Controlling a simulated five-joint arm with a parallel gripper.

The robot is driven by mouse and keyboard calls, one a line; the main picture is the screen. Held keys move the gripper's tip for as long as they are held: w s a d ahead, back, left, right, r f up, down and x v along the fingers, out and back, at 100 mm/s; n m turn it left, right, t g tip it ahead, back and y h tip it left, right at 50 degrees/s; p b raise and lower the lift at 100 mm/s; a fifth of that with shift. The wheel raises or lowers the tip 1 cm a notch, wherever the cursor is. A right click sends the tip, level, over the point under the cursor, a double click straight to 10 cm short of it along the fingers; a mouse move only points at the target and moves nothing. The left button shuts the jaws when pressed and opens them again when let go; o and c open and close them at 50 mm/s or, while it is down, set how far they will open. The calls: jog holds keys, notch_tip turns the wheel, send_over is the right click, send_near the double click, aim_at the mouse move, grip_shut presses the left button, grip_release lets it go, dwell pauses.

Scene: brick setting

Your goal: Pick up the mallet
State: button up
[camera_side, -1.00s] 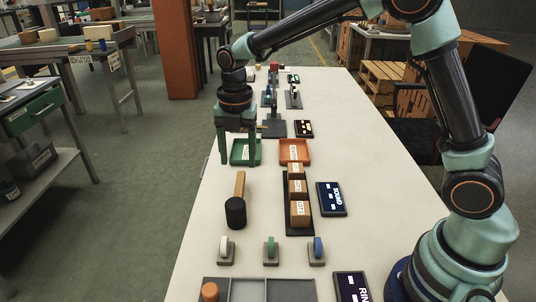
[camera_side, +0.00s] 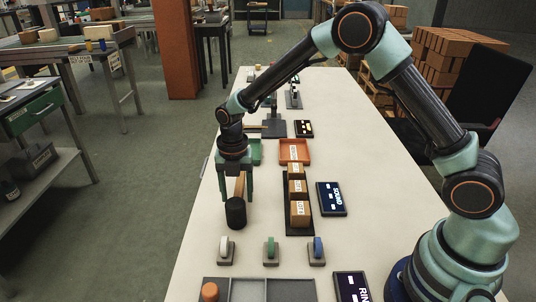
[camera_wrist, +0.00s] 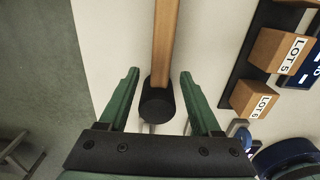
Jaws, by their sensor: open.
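The mallet has a wooden handle and a black cylindrical head (camera_side: 236,212), and it lies on the white table. In the side view its handle (camera_side: 240,184) points away toward the far end and is partly behind my gripper (camera_side: 237,196). In the wrist view the handle (camera_wrist: 165,45) runs down from the top edge to the black head (camera_wrist: 157,104). My gripper (camera_wrist: 158,88) is open, with one green finger on each side of the mallet near the head. I see gaps between both fingers and the mallet.
A black rack (camera_side: 288,222) with several wooden blocks labelled LOT stands right of the mallet. Three small stands with coloured pieces, the middle one green (camera_side: 270,250), are in front of it. An orange tray (camera_side: 294,151) and a green tray (camera_side: 255,152) lie beyond.

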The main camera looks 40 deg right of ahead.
notch_tip(320, 180, down, 2)
grip_shut()
jog(key=shift+r, duration=0.2)
